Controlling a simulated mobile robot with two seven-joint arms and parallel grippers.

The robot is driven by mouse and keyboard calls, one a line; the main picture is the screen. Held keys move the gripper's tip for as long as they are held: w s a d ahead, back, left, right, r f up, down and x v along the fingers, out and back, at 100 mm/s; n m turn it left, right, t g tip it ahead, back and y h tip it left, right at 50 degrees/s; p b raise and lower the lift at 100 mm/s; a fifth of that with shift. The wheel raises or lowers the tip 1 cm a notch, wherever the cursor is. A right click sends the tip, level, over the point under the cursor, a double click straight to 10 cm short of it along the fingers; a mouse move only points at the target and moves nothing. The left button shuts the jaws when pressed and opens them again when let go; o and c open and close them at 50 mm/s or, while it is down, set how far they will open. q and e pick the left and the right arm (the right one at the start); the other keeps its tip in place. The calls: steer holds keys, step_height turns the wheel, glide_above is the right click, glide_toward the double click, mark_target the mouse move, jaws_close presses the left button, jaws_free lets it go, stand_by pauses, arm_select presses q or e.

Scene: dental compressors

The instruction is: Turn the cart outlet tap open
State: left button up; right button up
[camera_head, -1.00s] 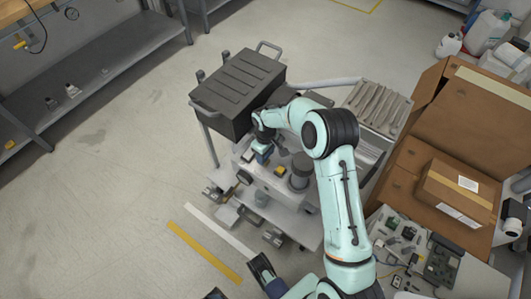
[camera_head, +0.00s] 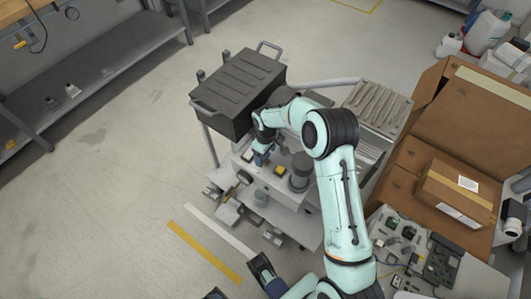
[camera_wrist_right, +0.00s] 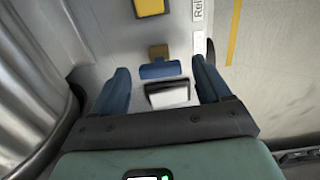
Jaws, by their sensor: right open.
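The cart outlet tap shows in the right wrist view as a blue handle (camera_wrist_right: 160,70) beside a small brass-coloured part (camera_wrist_right: 158,51). My right gripper (camera_wrist_right: 163,78) is open, one finger on each side of the blue handle, with visible gaps to both. In the head view the right gripper (camera_head: 262,157) is at the cart (camera_head: 310,228), and my arm hides part of the cart top. Dark parts of mine at the bottom edge of the head view may be my left gripper (camera_head: 240,283); they are cut off, and their opening is unclear.
A black ribbed box (camera_head: 240,85) stands on the cart behind the gripper. A grey cylinder (camera_head: 300,170) is right of it. A yellow block (camera_wrist_right: 150,7) shows in the wrist view. The floor at left is clear.

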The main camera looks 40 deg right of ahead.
arm_select(q)
steer(key=shift+s+r+p, duration=0.4)
steer(key=shift+r+p, duration=0.4)
steer(key=shift+p, duration=0.2)
arm_select(e)
step_height(320, 180, up, 14)
steer(key=shift+f, duration=0.25)
steer(key=s+a+f+m+y+p, duration=0.3)
steer(key=s+a+f+p, duration=0.3)
steer(key=s+a+f, duration=0.65)
arm_select(q)
step_height(320, 180, up, 11)
steer(key=w+p, duration=0.1)
steer(key=p, duration=0.4)
steer(key=shift+w+f+g, duration=0.15)
steer(key=shift+w+g, duration=0.1)
steer(key=shift+g, duration=0.05)
arm_select(e)
steer(key=s+a+f+m, duration=0.1)
steer(key=s+a+m, duration=0.1)
steer(key=s+a, duration=0.2)
steer(key=s+a+f+m+g, duration=0.1)
steer(key=s+a, duration=0.3)
steer(key=s, duration=0.7)
steer(key=shift+s+a+f+m+y, duration=0.3)
steer(key=shift+a+f+m, duration=0.1)
steer(key=shift+f+m, duration=0.35)
